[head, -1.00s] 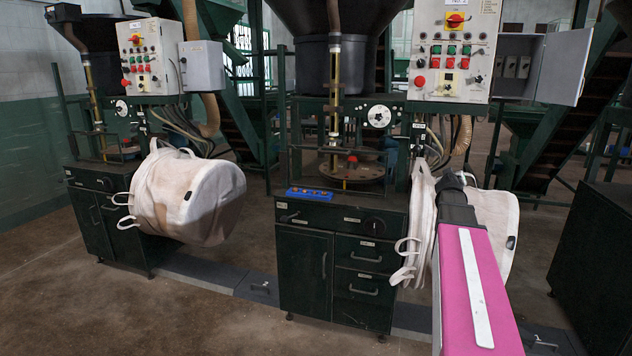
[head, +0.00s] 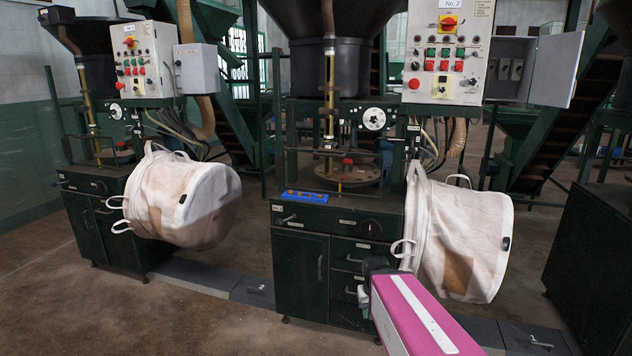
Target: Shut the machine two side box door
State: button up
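The side box (head: 512,44) of the machine labelled No. 2 is mounted on the right of its control panel (head: 448,50), at the upper right of the head view. Its pale grey door (head: 557,70) stands open, swung out to the right. Dark fittings show inside the box. My pink arm reaches in from the bottom, and its dark end (head: 376,267) is in front of the lower cabinet, well below and left of the box. The fingers cannot be made out, so I cannot tell whether my gripper is open or shut. It is clear of the door.
A white bulk bag (head: 465,235) hangs on the machine's right side, below the panel and between my arm and the box. Another bag (head: 190,200) hangs on the left machine, whose side box (head: 197,68) is closed. A dark cabinet (head: 592,250) stands at right.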

aim_at(554, 83)
jog(key=l, duration=0.8)
jog(key=k+l+u, duration=0.1)
jog(key=l, duration=0.6)
jog(key=k+l+u, duration=0.15)
jog(key=l, duration=0.55)
jog(key=k+l+u, duration=0.1)
jog(key=k+l, duration=0.2)
jog(key=l, duration=0.35)
jog(key=k+l+u, duration=0.1)
jog(key=k+l, duration=0.15)
jog(key=l, duration=0.4)
jog(key=k+l+u, duration=0.15)
jog(key=l, duration=0.5)
jog(key=k+l+u, duration=0.1)
jog(key=k+l, duration=0.3)
jog(key=l, duration=0.2)
jog(key=k+l+u, duration=0.1)
jog(key=k+l, duration=0.25)
jog(key=l, duration=0.2)
jog(key=k+l+u, duration=0.15)
jog(key=k+l, duration=0.15)
jog(key=l, duration=0.25)
jog(key=i+j+u, duration=0.2)
jog(key=i+j, duration=0.35)
